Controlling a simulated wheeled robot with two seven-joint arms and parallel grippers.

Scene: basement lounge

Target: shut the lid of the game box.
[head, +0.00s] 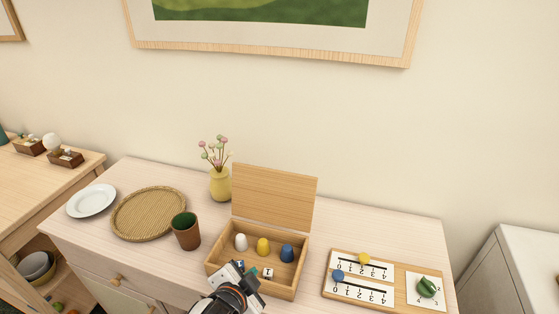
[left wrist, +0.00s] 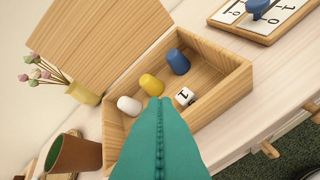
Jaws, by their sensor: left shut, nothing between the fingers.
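The wooden game box (head: 280,290) stands on the cabinet top with its lid (head: 274,195) open, raised at the back and leaning slightly backward. White, yellow and blue pegs (head: 263,246) and a white die (head: 267,274) lie inside. My left gripper (head: 250,270) is at the front left of the box, shut and empty. In the left wrist view, its teal fingers (left wrist: 162,105) are pressed together and cover part of the box (left wrist: 225,97); the open lid (left wrist: 100,40) is at upper left. I cannot tell whether the fingers touch the box. My right gripper is not in view.
A yellow vase (head: 220,184) with flowers stands close to the lid's left side. A brown cup (head: 186,232), woven tray (head: 148,213) and white plate (head: 91,201) are farther left. A scoring board (head: 390,302) lies right of the box.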

